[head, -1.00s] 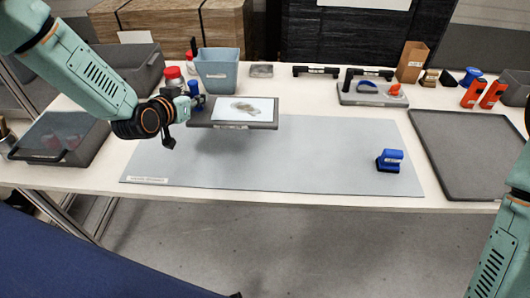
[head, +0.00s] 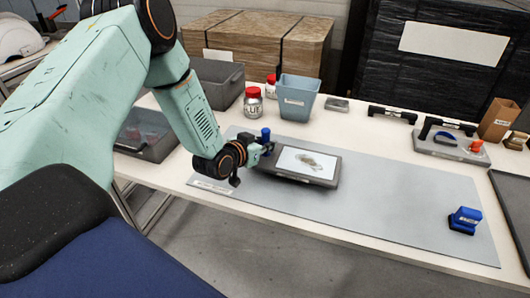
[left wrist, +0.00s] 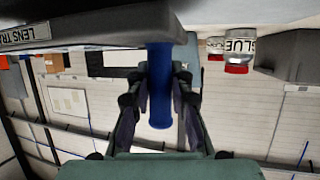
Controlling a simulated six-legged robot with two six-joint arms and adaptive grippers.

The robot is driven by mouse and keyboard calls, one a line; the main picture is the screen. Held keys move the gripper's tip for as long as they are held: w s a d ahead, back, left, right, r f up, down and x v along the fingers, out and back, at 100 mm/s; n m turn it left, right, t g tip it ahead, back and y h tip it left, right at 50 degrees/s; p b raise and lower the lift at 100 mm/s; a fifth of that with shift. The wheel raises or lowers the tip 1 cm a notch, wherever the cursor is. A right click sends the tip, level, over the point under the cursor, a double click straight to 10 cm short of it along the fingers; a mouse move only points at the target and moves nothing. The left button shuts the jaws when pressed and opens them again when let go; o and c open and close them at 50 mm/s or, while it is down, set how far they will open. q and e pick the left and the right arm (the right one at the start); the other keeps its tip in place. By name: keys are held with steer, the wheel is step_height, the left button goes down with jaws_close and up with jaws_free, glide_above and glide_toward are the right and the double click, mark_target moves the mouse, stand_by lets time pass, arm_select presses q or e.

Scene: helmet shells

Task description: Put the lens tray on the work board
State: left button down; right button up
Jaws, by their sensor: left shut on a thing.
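The lens tray (head: 330,180) is a flat dark grey tray with a white sheet bearing a grey picture. It is over the left part of the grey work board (head: 400,205); I cannot tell whether it touches the board. My left gripper (head: 265,150) is at the tray's left end, shut on its upright blue handle (head: 266,134). In the left wrist view, upside down, the blue handle (left wrist: 160,90) stands between the fingers and the tray's labelled edge (left wrist: 50,38) is close. My right gripper is out of view.
A blue stamp-like block (head: 464,220) stands on the board's right end. Behind the board are a glue jar (head: 253,103), a blue-grey bin (head: 297,98) and a tool holder (head: 450,147). A grey bin (head: 145,140) is at the left. The board's middle is clear.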

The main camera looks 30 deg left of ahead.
arm_select(q)
steer(key=shift+d+f, duration=0.2)
steer(key=shift+f, duration=0.6)
steer(key=shift+d+f, duration=0.2)
steer(key=shift+f, duration=0.1)
steer(key=shift+w, duration=0.15)
steer(key=shift+a+f, duration=0.1)
steer(key=shift+f, duration=0.05)
steer(key=c, duration=1.6)
jaws_free()
steer(key=shift+a, duration=0.15)
steer(key=shift+o, duration=0.9)
steer(key=shift+a, duration=0.1)
steer(key=shift+o, duration=1.1)
steer(key=shift+s, duration=0.25)
steer(key=shift+w+d, duration=0.1)
steer(key=shift+d, duration=0.2)
steer(key=shift+w+a, duration=0.1)
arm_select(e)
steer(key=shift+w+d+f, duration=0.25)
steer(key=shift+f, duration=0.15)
